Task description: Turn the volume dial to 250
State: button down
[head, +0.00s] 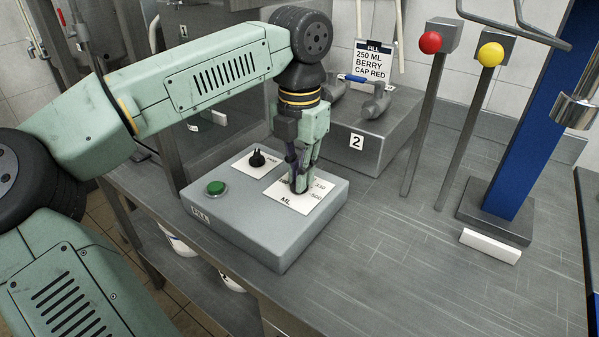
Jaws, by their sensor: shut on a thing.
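A grey control box (265,248) stands on the steel counter, with a round green button (216,187) at its left. A white dial plate (292,201) marked ML, with 330 and 500 readable, is on the right of its top. My gripper (300,188) points straight down over this plate and is shut on the volume dial, which its fingers hide. The dial's pointer and present setting cannot be seen. A second black dial (257,158) on its own white plate is behind and to the left, clear of my gripper.
A sign (375,62) reads FILL, 250 ML, BERRY, CAP RED. Behind is a grey block (371,139) marked 2 with metal fittings. Red (430,42) and yellow (490,54) ball-topped levers and a blue post stand right.

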jog(key=c, duration=1.7)
grip_release()
notch_tip(320, 180, up, 12)
jog(key=shift+r, duration=0.1)
